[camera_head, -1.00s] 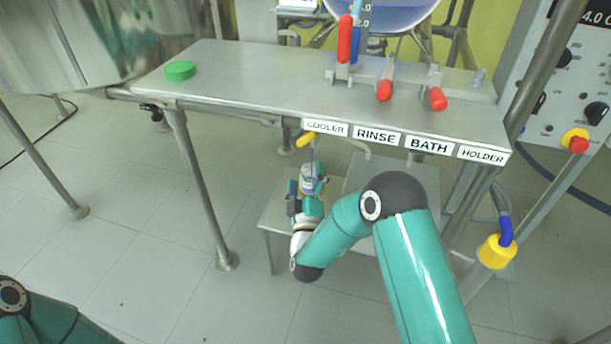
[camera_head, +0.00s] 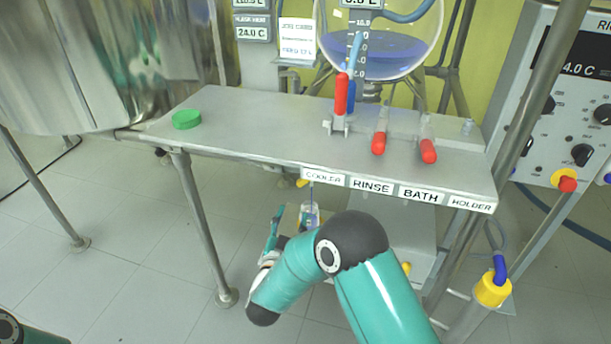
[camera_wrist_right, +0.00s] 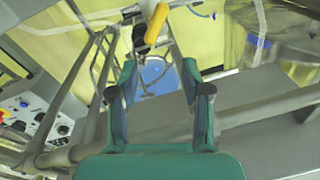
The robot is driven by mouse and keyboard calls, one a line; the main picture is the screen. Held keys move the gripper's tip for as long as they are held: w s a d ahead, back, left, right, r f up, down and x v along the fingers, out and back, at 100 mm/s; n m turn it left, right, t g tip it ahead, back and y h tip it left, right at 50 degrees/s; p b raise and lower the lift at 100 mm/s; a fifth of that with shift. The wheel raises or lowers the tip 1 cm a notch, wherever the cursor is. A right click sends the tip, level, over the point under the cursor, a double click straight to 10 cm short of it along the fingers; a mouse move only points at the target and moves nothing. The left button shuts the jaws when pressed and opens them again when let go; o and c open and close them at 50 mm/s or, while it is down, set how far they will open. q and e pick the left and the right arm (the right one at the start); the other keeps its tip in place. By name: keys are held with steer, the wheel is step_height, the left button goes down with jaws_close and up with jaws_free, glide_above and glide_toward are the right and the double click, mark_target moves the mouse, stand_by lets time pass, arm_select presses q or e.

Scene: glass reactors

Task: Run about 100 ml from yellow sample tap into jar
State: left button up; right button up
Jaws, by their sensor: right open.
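The small clear jar (camera_head: 309,214) is upright below the tap, partly hidden by my right arm. My right gripper (camera_head: 284,226) is open just left of the jar, apart or barely touching; I cannot tell which. In the right wrist view its two teal fingers (camera_wrist_right: 161,105) are spread, with a pale blue shape beyond them that I cannot identify. The liquid level in the jar is too small to read. My left gripper is out of view.
A green lid (camera_head: 187,118) lies on the steel bench (camera_head: 260,125). Red-handled valves (camera_head: 379,143) stand at its right, below a round flask (camera_head: 375,50) of blue liquid. A bench leg (camera_head: 200,230) stands left of my right gripper. A control panel (camera_head: 575,110) is at right.

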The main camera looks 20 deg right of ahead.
steer(key=s+a+m+g, duration=0.1)
steer(key=a+m, duration=0.1)
steer(key=m, duration=0.2)
steer(key=m+b, duration=0.2)
steer(key=b, duration=0.1)
glide_toward(306, 181)
steer(key=shift+g+h, duration=0.3)
steer(key=shift+h, duration=0.1)
steer(key=x, duration=0.9)
steer(key=shift+w+a+r, duration=0.1)
steer(key=shift+w+a, duration=0.05)
steer(key=shift+a, duration=0.05)
steer(key=shift+w+d, duration=0.3)
steer(key=shift+w, duration=0.15)
jaws_close()
